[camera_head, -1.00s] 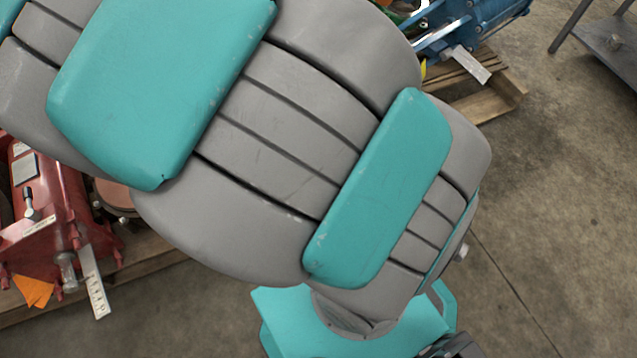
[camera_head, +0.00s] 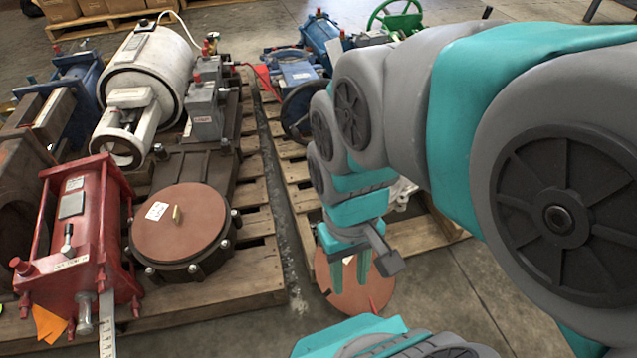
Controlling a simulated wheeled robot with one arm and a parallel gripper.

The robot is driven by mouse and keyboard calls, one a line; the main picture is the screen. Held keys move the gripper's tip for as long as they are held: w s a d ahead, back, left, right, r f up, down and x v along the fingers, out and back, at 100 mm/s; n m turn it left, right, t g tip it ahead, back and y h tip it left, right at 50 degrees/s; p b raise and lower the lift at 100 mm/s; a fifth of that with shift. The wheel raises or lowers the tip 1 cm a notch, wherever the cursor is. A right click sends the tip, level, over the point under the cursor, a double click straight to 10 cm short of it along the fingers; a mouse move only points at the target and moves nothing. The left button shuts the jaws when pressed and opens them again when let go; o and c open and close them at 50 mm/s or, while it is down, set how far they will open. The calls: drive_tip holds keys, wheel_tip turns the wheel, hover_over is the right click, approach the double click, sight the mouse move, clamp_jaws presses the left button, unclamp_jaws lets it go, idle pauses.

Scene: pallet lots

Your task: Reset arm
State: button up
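My gripper (camera_head: 352,277) hangs at the end of my arm near the middle of the picture, fingers pointing down. Its two teal fingers stand apart with a gap between them, so it looks open. A reddish-brown round disc (camera_head: 372,298) is directly below and behind the fingers. I cannot tell whether the fingertips touch it, and part of it is hidden by the gripper. My arm comes in from the right edge and hides much of the right side.
A left pallet (camera_head: 262,222) carries a red machine (camera_head: 75,235), a round brown cover (camera_head: 180,228) and a white motor (camera_head: 150,75). Another pallet (camera_head: 412,236) behind my arm holds blue equipment (camera_head: 290,70) and a green handwheel (camera_head: 393,17). Concrete floor (camera_head: 455,285) is bare at the lower right.

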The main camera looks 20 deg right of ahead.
wheel_tip(320, 180, up, 9)
drive_tip(key=p, duration=0.9)
drive_tip(key=shift+r, duration=0.1)
